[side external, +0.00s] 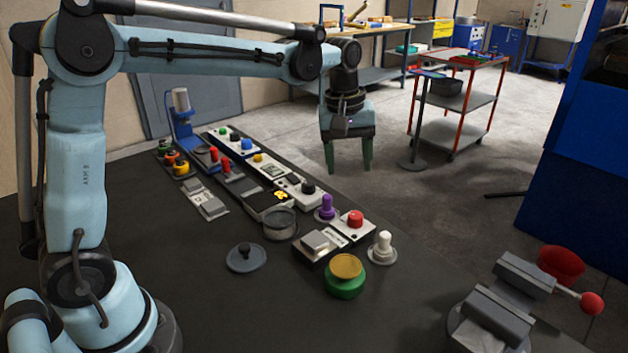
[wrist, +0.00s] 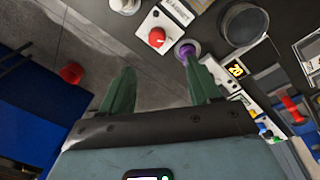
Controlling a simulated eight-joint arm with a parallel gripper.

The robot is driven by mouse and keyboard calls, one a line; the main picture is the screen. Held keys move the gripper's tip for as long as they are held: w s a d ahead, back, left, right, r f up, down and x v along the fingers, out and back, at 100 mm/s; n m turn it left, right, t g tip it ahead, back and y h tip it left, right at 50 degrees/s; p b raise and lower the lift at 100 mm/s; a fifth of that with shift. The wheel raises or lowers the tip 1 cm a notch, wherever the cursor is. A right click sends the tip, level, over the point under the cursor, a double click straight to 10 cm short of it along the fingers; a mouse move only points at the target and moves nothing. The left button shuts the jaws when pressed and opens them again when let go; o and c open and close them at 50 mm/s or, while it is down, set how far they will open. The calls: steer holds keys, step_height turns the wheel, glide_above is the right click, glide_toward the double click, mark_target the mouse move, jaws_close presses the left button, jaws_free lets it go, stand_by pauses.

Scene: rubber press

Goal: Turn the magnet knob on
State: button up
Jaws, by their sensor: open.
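Candidates are a black knob (side external: 308,187) on a white box in the long row, and a red round knob (side external: 355,217) on a white box at the near end, also in the wrist view (wrist: 157,37). A purple knob (side external: 326,208) stands between them; it shows by the right fingertip in the wrist view (wrist: 185,49). My gripper (side external: 347,168) hangs above and beyond the row, its green fingers apart and empty. In the wrist view its fingertips (wrist: 158,68) are clear of the red knob.
A green button with a yellow top (side external: 345,272), a white knob (side external: 382,246) and a grey lidded disc (side external: 246,257) sit nearby. A grey vise (side external: 500,300) is at the right. The dark tabletop's front is clear.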

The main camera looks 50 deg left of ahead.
mark_target(355, 215)
steer(key=shift+n+g, duration=0.4)
steer(key=shift+n, duration=0.2)
steer(key=w+f, duration=0.1)
steer(key=f, duration=0.8)
steer(key=w+f, duration=0.1)
steer(key=f, duration=0.3)
steer(key=shift+w+d+f, duration=0.25)
steer(key=shift+w+f, duration=0.05)
steer(key=shift+w, duration=0.05)
steer(key=c, duration=1)
steer(key=shift+c, duration=0.2)
